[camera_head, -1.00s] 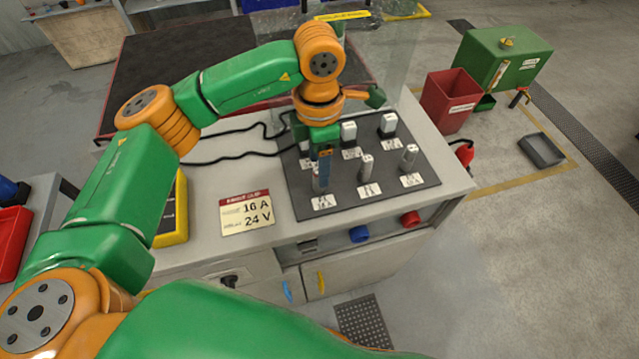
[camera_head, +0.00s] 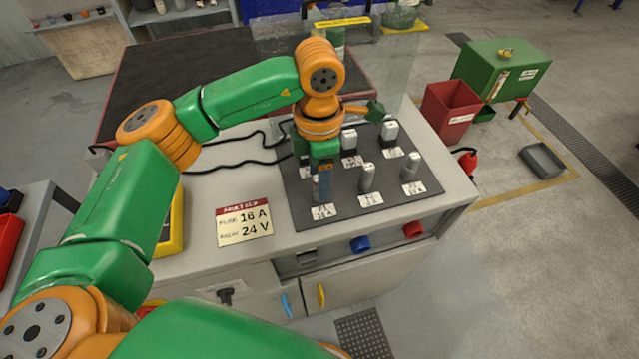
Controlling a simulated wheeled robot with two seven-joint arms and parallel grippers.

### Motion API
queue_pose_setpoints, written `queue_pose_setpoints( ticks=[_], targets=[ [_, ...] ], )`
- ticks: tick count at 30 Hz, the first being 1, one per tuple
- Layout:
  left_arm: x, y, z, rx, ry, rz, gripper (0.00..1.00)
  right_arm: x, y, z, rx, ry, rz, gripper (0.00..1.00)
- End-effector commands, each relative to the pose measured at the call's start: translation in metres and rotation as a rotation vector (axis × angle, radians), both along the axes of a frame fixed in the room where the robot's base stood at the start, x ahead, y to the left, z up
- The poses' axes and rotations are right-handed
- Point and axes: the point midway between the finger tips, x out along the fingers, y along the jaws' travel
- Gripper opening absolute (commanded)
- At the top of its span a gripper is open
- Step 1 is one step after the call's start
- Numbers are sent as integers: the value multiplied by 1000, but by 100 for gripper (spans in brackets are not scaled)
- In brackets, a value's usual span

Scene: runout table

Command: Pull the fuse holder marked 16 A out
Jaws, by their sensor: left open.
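A dark panel (camera_head: 288,187) on the bench carries a front row of slim grey holders, each with a white label in front. The front-left holder (camera_head: 316,189) stands upright, partly hidden by my left gripper (camera_head: 321,178). That gripper points down, open, with its fingers at the holder's upper part; I cannot tell whether they touch it. The label (camera_head: 325,212) before this holder is too small to read surely. The middle holder (camera_head: 367,179) and right holder (camera_head: 411,168) stand free. My right gripper is out of view.
White-topped blocks (camera_head: 389,132) stand in the panel's back row, close behind the gripper. A clear upright screen (camera_head: 385,65) rises behind them. A yellow device (camera_head: 172,222) lies at the left. A red bin (camera_head: 450,108) and green box (camera_head: 503,70) stand right of the bench.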

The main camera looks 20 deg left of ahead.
Motion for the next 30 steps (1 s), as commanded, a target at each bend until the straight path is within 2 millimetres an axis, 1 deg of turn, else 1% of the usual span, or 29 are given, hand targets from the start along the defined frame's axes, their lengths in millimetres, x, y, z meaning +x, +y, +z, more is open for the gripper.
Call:
queue_pose_setpoints(
  ticks=[20, 23, 24, 27, 30],
  targets=[
    [0, 0, 0, 0, 0, 0, 60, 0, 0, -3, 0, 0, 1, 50],
    [0, 0, 0, 0, 0, 0, 36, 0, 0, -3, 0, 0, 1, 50],
    [0, 0, 0, 0, 0, 0, 25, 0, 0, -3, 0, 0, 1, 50],
    [0, 0, 0, 0, 0, 0, 0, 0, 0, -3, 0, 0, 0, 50],
    [0, 0, 0, 0, 0, 0, 0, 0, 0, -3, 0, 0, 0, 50]
  ],
)
